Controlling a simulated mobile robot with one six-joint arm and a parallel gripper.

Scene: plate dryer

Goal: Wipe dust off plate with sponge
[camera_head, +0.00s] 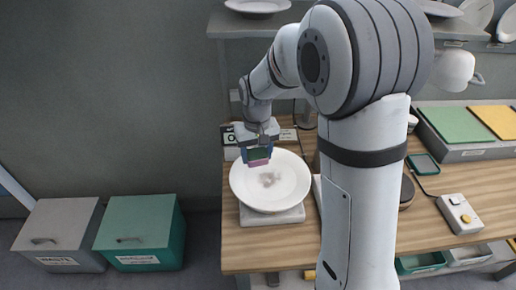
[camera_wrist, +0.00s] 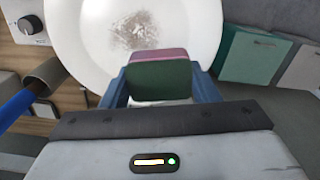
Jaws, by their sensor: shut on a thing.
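A white plate (camera_head: 290,190) lies on a light stand on the wooden counter, with a grey dust patch (camera_head: 268,180) near its middle. In the wrist view the plate (camera_wrist: 85,50) fills the top, and the dust (camera_wrist: 132,30) shows as a brownish speckled patch. My gripper (camera_head: 258,150) is shut on a sponge (camera_wrist: 158,78) with a dark green body and a pink-purple layer. The sponge (camera_head: 258,156) is over the far part of the plate, close to the dust. I cannot tell whether it touches the plate.
A grey bin (camera_head: 58,230) and a green bin (camera_head: 140,235) stand on the floor at left. On the counter at right are a grey box with green and yellow pads (camera_head: 465,155) and a small control box (camera_head: 460,213). A shelf with plates runs above.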

